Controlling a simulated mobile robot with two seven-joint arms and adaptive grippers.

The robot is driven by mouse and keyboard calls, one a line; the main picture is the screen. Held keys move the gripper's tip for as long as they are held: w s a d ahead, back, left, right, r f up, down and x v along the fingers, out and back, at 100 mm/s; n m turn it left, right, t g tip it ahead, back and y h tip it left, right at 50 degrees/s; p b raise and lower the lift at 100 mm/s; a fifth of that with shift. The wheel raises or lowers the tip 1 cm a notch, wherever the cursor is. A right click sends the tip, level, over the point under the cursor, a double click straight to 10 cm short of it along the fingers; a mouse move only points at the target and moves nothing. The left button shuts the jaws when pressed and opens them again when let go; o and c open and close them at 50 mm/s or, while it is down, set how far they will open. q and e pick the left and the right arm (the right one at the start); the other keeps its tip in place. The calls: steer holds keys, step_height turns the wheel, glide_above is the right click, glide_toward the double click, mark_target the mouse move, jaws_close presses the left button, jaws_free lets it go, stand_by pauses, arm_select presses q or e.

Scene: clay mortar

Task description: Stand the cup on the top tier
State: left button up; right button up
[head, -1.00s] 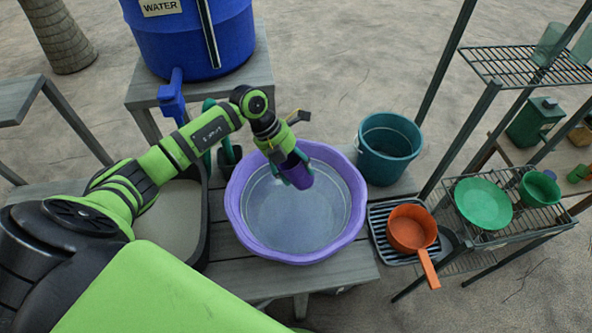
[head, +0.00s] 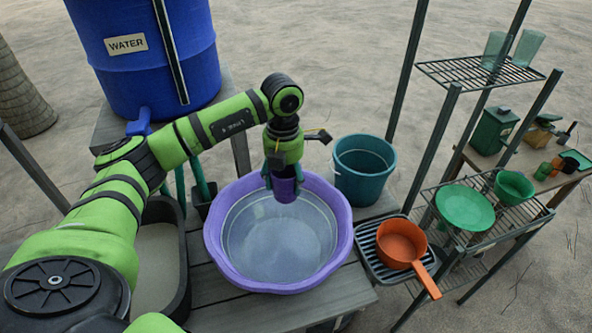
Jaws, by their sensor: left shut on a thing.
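A small purple cup (head: 285,187) is in my left gripper (head: 284,172), which is shut on it. The gripper points down, and the cup hangs over the far part of the purple basin (head: 345,240). The cup looks roughly upright. The wire rack stands at the right. Its top tier (head: 447,72) holds two clear glasses (head: 527,47) towards the right side. A lower tier (head: 508,220) holds a green plate (head: 465,207) and a green bowl (head: 513,187). My right gripper is not in view.
A teal bucket (head: 363,170) stands behind the basin's right side. An orange pan (head: 401,243) lies on a dark drying rack (head: 370,262), its handle towards the front. A blue water barrel (head: 100,75) stands at the back left. Dark rack posts rise around the tiers. The top tier's left part is bare.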

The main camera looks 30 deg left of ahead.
arm_select(q)
steer(key=shift+s+d+r+m, duration=0.1)
steer(key=shift+s+d+m, duration=0.1)
steer(key=shift+m, duration=0.2)
steer(key=shift+d+m, duration=0.35)
steer(key=shift+m, duration=0.25)
steer(key=s+d+m+b, duration=0.1)
steer(key=s+d+m, duration=0.2)
steer(key=m, duration=0.7)
steer(key=s+d+r+m, duration=0.1)
steer(key=s+d+m, duration=0.2)
steer(key=m, duration=0.8)
steer(key=s+d+m+b, duration=0.1)
steer(key=s+d+m, duration=0.2)
steer(key=m, duration=0.7)
steer(key=shift+s+d+r+m+b, duration=0.15)
steer(key=shift+s+d+m+b, duration=0.2)
steer(key=shift+d, duration=0.9)
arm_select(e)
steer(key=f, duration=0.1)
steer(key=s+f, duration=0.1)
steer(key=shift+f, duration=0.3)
